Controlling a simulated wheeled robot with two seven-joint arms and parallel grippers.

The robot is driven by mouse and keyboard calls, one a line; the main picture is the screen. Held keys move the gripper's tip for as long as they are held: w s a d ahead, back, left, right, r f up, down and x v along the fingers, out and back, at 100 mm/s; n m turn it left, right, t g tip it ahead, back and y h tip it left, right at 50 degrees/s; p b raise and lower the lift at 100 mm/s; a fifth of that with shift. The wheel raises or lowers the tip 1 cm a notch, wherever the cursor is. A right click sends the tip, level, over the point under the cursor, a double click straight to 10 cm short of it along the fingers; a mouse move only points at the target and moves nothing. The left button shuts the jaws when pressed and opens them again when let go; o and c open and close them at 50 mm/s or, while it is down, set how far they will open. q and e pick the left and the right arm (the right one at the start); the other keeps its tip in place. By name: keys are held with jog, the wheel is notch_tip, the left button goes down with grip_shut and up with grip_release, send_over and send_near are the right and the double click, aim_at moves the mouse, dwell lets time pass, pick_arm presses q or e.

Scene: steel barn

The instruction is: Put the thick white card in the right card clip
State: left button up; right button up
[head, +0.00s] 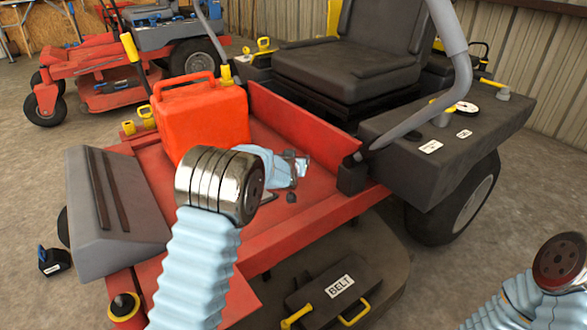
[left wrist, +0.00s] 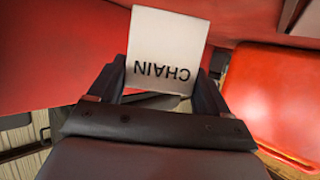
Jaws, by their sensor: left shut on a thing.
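The thick white card (left wrist: 165,50) reads CHAIN, upside down in the left wrist view. My left gripper (left wrist: 160,85) is shut on it, with a dark finger at each side. In the head view my left gripper (head: 288,170) is over the red deck, partly behind my own arm, and the card is hard to make out there. A dark holder with a white BELT label (head: 341,287) lies low in front of the mower. I cannot tell which part is the right card clip. My right arm shows at the lower right, but its gripper is out of view.
The red mower deck (head: 262,225) has a raised red side panel (head: 300,125). A red fuel can (head: 200,120) stands left of my left gripper. The black seat (head: 345,70) is behind. Two small white labels (head: 430,147) lie on the dark right fender (head: 400,125).

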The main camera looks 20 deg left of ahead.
pick_arm(q)
notch_tip(320, 180, down, 3)
jog(key=shift+r, duration=0.25)
jog(key=o, duration=1)
jog(key=shift+s, duration=0.1)
jog(key=shift+c, duration=0.2)
